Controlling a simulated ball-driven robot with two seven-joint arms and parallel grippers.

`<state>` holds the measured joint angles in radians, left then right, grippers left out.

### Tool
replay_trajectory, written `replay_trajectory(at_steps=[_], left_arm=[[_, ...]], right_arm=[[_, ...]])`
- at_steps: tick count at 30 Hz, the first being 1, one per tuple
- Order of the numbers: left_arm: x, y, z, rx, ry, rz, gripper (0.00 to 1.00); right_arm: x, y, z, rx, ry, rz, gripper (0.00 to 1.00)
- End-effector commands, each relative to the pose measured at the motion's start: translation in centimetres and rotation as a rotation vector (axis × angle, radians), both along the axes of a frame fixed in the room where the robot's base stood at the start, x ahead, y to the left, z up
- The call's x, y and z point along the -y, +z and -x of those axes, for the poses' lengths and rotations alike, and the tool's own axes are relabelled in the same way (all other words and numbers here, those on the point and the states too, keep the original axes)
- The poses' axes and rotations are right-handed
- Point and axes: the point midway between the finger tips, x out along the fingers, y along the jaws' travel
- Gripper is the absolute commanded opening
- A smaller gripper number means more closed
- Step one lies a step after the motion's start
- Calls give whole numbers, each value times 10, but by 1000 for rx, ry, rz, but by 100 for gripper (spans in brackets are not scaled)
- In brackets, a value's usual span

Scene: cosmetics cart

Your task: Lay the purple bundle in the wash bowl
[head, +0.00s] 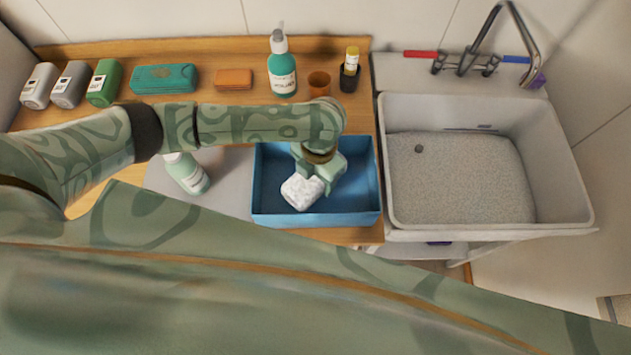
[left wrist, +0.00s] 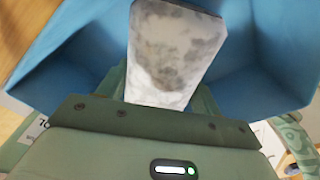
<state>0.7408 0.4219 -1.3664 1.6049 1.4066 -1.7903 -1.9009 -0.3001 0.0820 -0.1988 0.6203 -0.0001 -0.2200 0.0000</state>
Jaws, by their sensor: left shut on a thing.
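My left gripper (head: 318,172) reaches down into an open blue box (head: 262,210) and is shut on a white block with grey mottling (head: 302,191). The white block also shows between the fingers in the left wrist view (left wrist: 172,55), with blue box walls around it. Whether it touches the box floor I cannot tell. No clear purple bundle shows; a small purple thing (head: 538,81) is at the back right by the tap, too small to make out. The pale sink basin (head: 577,200), perhaps the wash bowl, has a grey speckled floor. My right gripper is not in view.
A green pump bottle (head: 283,78), an orange cup (head: 319,84) and a dark holder with a yellow-capped tube (head: 350,72) stand behind the box. A pale bottle (head: 187,174) is left of it. A curved tap (head: 520,35) rises behind the basin.

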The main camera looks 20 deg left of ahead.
Motion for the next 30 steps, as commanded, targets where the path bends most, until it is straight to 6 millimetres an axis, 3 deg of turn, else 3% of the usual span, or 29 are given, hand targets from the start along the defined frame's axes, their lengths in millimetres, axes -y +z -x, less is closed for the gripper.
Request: replay_trajectory(at_steps=[6, 17, 18, 20, 30], left_arm=[[0, -32, 0, 0, 2, 1, 47], [0, -36, 0, 1, 2, 2, 47], [0, -36, 0, 1, 2, 1, 74], [0, -36, 0, 1, 2, 1, 87], [0, -30, -1, 2, 1, 1, 87]], right_arm=[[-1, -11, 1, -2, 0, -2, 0], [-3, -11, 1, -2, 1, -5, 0], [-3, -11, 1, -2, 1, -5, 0], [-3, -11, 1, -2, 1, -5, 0], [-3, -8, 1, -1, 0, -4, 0]])
